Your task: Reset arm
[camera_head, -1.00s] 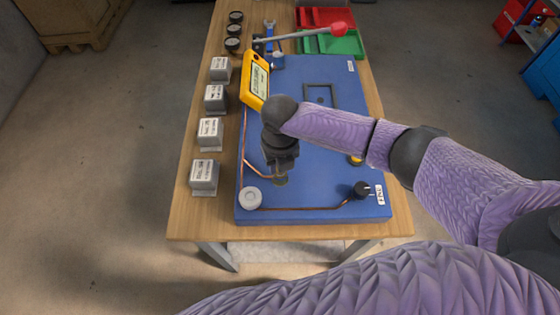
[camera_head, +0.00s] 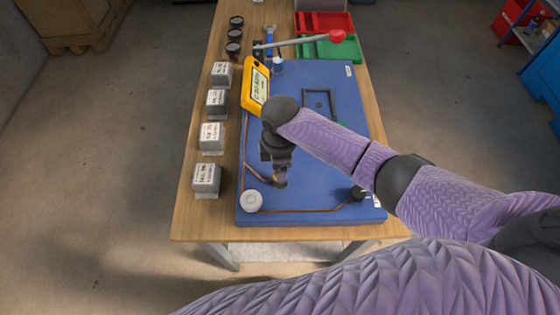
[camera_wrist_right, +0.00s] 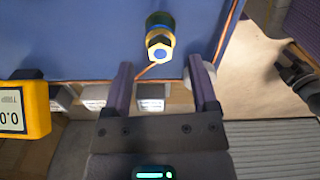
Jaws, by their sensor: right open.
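My right gripper (camera_head: 278,177) hangs over the blue panel (camera_head: 307,85), at its front left. In the right wrist view my right gripper (camera_wrist_right: 164,88) has its two fingers apart with nothing held between them. A brass hex fitting (camera_wrist_right: 160,42) with a blue centre stands on the panel just beyond the fingertips, apart from them. My right forearm crosses the panel from the right and hides part of it. My left gripper cannot be made out in the head view.
A yellow meter (camera_head: 255,84) and a red-tipped lever (camera_head: 300,42) stand behind the gripper. A white knob (camera_head: 251,201) is at the front left corner. Several grey boxes (camera_head: 206,178) line the wooden table's left edge. Red (camera_head: 325,22) and green (camera_head: 330,47) trays lie at the back.

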